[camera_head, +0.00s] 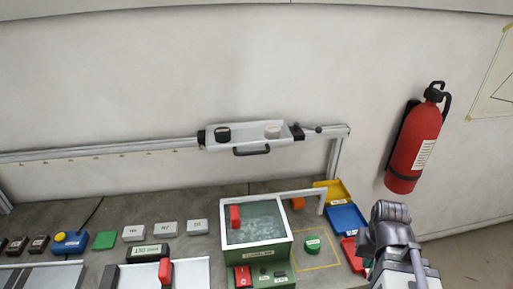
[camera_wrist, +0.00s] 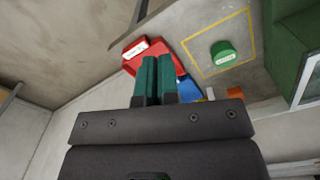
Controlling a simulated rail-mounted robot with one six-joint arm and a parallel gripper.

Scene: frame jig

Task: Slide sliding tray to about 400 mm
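The sliding tray (camera_head: 248,139) is a pale shallow tray on a long rail (camera_head: 100,151) along the back wall, near the rail's right end. It carries a black round item (camera_head: 223,135) and a whitish one (camera_head: 272,132). A black handle (camera_head: 252,151) sits on its front. Marks run along the rail to the left; their numbers are too small to read. My gripper (camera_wrist: 157,62) shows in the wrist view with its two green fingers together and nothing between them. In the head view my arm is at the lower right, well away from the tray; the fingers are hidden there.
A green box with a glass lid (camera_head: 256,225) stands below the tray. Right of it are a green button (camera_head: 312,244) and yellow, blue (camera_head: 346,219) and red bins. A fire extinguisher (camera_head: 416,140) hangs on the wall. The rail left of the tray looks clear.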

